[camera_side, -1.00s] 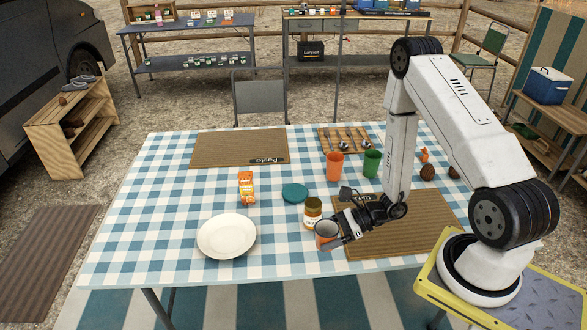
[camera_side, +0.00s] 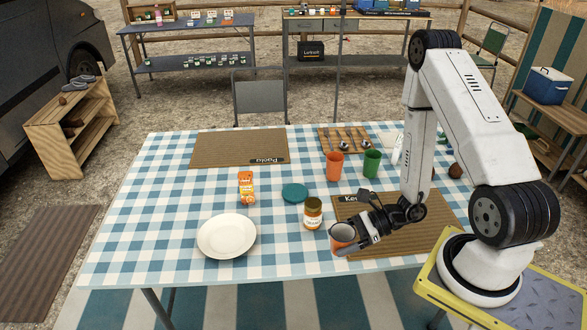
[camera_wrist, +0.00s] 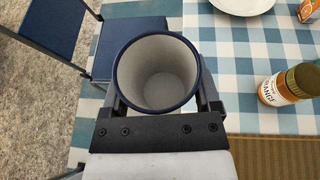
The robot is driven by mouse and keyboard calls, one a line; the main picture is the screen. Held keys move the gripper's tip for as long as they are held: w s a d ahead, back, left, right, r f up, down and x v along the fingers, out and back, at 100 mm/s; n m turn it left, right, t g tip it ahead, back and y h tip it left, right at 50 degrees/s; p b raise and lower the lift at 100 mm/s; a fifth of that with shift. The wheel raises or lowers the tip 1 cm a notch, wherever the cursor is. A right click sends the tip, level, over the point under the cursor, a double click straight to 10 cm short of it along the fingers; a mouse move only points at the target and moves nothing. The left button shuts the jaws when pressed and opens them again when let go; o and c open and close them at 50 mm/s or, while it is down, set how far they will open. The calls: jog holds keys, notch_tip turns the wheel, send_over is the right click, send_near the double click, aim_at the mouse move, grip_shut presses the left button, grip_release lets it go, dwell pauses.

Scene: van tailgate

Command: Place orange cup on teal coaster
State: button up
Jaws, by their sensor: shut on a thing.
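The orange cup (camera_side: 338,245) has a dark rim and a pale inside. My gripper (camera_side: 366,234) is shut on it near the table's front edge, by the near left part of the right mat. The wrist view shows the cup's open mouth and blue rim (camera_wrist: 158,66) between the fingers (camera_wrist: 160,100); its inside looks empty. In the side view I cannot tell whether the cup is clear of the table. The teal coaster (camera_side: 295,192) lies flat and bare on the checked cloth, behind and left of the cup. It is not in the wrist view.
A labelled jar (camera_side: 313,214) stands between cup and coaster; the wrist view shows it too (camera_wrist: 288,84). A white plate (camera_side: 227,236) and an orange carton (camera_side: 246,188) are left. An orange tumbler (camera_side: 334,166) and green tumbler (camera_side: 371,163) stand behind. The cloth around the coaster is mostly clear.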

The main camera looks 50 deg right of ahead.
jog(key=w+d+m+t+h, duration=0.3)
jog(key=w+d, duration=0.5)
jog(key=w, duration=0.1)
jog(key=m+t+h, duration=0.1)
jog(key=m+h, duration=0.1)
jog(key=m, duration=0.1)
send_over(295, 191)
jog(key=s, duration=0.1)
jog(key=f, duration=0.6)
jog(key=shift+s+a+f, duration=0.2)
jog(key=shift+a+f, duration=0.05)
jog(key=shift+a, duration=0.05)
jog(key=shift+w+d+f, duration=0.2)
jog(key=shift+w+f, duration=0.3)
jog(key=shift+f, duration=0.1)
jog(key=shift+w+f, duration=0.2)
jog(key=shift+f, duration=1.55)
